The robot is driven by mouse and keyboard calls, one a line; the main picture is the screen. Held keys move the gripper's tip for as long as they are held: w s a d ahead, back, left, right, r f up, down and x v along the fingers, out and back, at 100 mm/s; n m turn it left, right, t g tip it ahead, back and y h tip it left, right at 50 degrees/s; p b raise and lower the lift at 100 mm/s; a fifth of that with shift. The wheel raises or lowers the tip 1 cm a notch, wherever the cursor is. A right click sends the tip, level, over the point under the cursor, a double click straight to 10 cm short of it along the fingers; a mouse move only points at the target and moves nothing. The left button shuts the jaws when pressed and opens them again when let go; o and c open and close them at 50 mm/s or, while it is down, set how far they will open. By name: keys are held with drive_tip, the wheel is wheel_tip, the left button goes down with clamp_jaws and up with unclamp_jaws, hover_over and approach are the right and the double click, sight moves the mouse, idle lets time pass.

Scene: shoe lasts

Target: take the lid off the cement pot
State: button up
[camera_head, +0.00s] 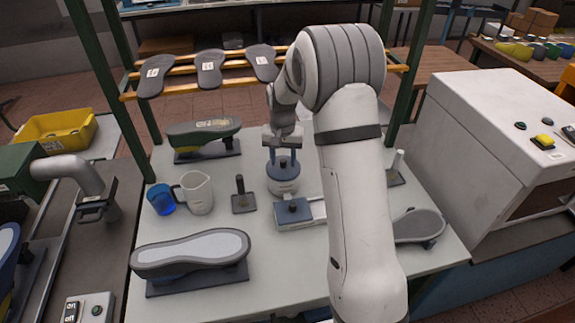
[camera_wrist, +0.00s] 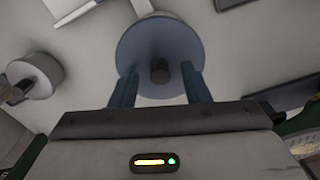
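The cement pot (camera_head: 284,187) is a pale round pot standing upright on the light table. Its blue-grey lid (camera_head: 276,176) sits on top. In the wrist view the lid (camera_wrist: 160,35) fills the upper middle as a round disc, with a dark knob (camera_wrist: 159,70) near its lower edge. My gripper (camera_head: 283,155) is directly above the pot, pointing down. In the wrist view its two blue fingers (camera_wrist: 158,82) are apart, one on each side of the knob, with gaps between. I cannot tell how far the fingertips are above the lid.
A white jug (camera_head: 197,193) and a blue cup (camera_head: 162,199) stand left of the pot. Shoe lasts (camera_head: 205,130) stand behind and in front. A rack (camera_head: 225,82) rises behind.

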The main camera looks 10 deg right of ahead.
clamp_jaws()
idle(0.3)
